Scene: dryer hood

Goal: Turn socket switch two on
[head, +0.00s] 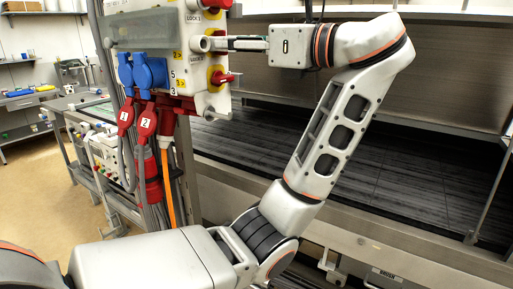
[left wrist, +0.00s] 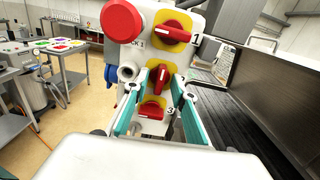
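The grey socket panel (head: 183,62) carries several red rotary switches on yellow plates. In the left wrist view, switch two (left wrist: 161,77) sits in the middle with its red handle near upright. Switch one (left wrist: 173,33) above and switch three (left wrist: 152,110) below have handles lying roughly level. My left gripper (left wrist: 160,82) is open, its teal fingers on either side of switch two's handle, with gaps visible; contact cannot be told. In the head view the left gripper (head: 219,44) reaches the panel from the right and partly hides switch two. My right gripper is not seen.
Blue plugs (head: 149,74) and red plugs (head: 146,124) with hanging cables are at the panel's lower left. A red round knob (left wrist: 121,20) juts out at the panel's upper left. A dark conveyor bed (head: 330,175) runs behind my arm. Tables stand at the left.

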